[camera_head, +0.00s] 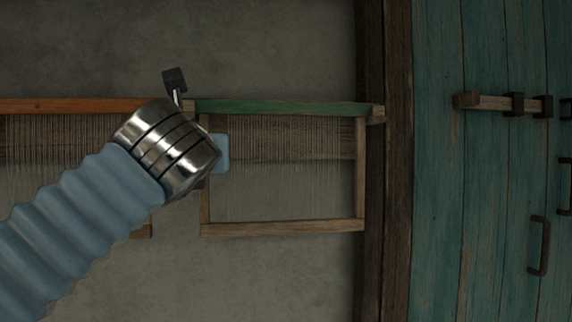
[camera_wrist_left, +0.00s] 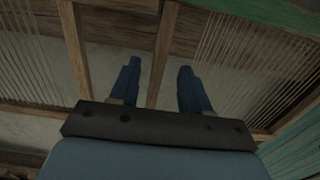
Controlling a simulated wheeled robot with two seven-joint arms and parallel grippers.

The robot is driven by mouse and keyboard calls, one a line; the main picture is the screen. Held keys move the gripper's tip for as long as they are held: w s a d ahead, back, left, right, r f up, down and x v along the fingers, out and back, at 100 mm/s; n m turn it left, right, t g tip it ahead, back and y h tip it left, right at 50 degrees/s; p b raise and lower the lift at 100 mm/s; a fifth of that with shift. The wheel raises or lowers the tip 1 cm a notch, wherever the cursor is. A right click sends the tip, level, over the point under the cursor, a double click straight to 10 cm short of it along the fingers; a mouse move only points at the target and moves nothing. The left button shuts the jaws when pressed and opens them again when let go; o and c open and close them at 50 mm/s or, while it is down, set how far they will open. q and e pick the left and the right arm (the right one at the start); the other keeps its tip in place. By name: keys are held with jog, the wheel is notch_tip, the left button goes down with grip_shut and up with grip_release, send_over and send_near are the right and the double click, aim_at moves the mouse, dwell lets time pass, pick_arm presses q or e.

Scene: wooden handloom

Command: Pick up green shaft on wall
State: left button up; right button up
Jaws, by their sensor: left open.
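The green shaft (camera_head: 285,108) is a wooden frame with a green top bar, hanging on the grey wall. Thin vertical strands fill it, and its bottom bar (camera_head: 285,228) is bare wood. My left arm comes in from the left and covers the frame's left side. In the left wrist view my left gripper (camera_wrist_left: 157,78) is open and empty, its two blue fingers apart near upright wooden bars. The green top bar (camera_wrist_left: 265,12) shows there at the upper right. In the head view the fingers are mostly hidden behind my wrist. My right gripper is not in view.
An orange-topped shaft (camera_head: 75,105) hangs just left of the green one, partly behind my arm. A dark wooden post (camera_head: 385,200) and a teal plank door (camera_head: 460,220) with a latch bar and handles stand to the right. The wall below the frames is bare.

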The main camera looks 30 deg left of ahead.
pick_arm(q)
jog(key=x, duration=0.4)
jog(key=shift+w+a+f, duration=0.15)
jog(key=shift+a, duration=0.1)
grip_shut()
